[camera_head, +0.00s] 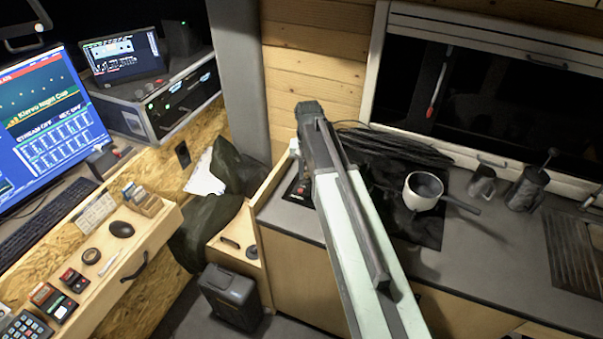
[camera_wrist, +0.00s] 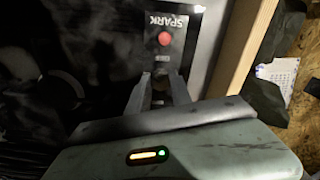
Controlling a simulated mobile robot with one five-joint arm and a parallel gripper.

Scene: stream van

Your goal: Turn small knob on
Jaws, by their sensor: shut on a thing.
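The small knob (camera_wrist: 159,97) is a dark shape on the black cooktop in the wrist view, mostly hidden between my fingers. My gripper (camera_wrist: 160,82) is shut on it, one finger on each side. I cannot tell which way the knob is turned. Just beyond the fingertips is a red round button (camera_wrist: 165,39) on a panel marked SPARK. In the head view my arm reaches over the counter's left end and hides the knob and fingertips.
A white saucepan (camera_head: 423,190) stands on the cooktop, right of my arm. A kettle-like dark pot (camera_head: 527,188) and a metal mug (camera_head: 482,181) stand farther right. A wooden edge board (camera_wrist: 243,45) borders the counter beside the panel. A monitor (camera_head: 50,130) is at left.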

